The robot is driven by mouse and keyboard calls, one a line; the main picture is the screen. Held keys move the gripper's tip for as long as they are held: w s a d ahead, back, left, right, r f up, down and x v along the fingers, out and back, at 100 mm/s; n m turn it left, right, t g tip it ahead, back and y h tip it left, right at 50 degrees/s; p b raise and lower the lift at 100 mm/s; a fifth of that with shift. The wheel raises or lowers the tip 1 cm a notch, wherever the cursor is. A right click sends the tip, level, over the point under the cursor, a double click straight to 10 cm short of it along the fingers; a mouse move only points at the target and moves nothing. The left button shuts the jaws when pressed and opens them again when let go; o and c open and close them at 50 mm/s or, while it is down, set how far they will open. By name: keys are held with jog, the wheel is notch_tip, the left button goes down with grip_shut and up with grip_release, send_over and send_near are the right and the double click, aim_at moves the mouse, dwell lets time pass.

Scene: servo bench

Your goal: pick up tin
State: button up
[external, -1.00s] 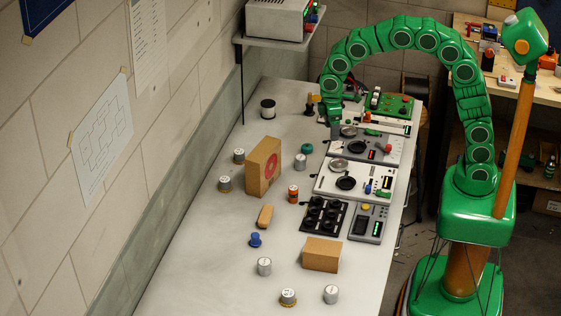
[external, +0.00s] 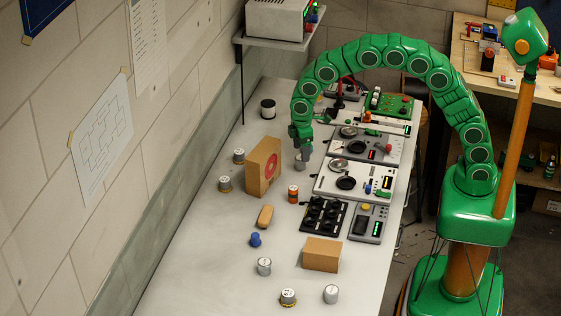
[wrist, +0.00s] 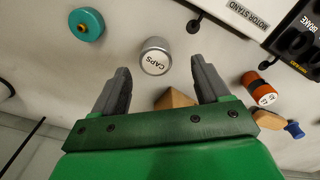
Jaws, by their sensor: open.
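A small grey tin with a white lid marked CAPS (wrist: 155,57) stands upright on the bench, just ahead of and between my fingertips in the wrist view. It also shows in the external view, partly hidden below my fingers (external: 300,165). My gripper (wrist: 160,66) is open and empty, pointing down over this tin. In the external view my gripper (external: 303,152) is directly above it. Other similar tins stand along the bench: two at the left (external: 238,156) near the wall, and several at the front (external: 264,266).
A tall cardboard box (external: 262,167) with a red mark stands left of my gripper. Instrument panels (external: 350,181) line the right side. A low box (external: 322,254) sits nearer the front. Bare bench shows at left.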

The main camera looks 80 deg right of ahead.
aim_at(300, 157)
jog(key=shift+w+d+f, duration=0.1)
jog(key=shift+d+f, duration=0.05)
jog(key=shift+f, duration=1.15)
jog(key=shift+w+d+f, duration=0.1)
jog(key=shift+f, duration=1.15)
jog(key=shift+c, duration=0.2)
jog(key=c, duration=1.1)
jog(key=shift+r, duration=0.1)
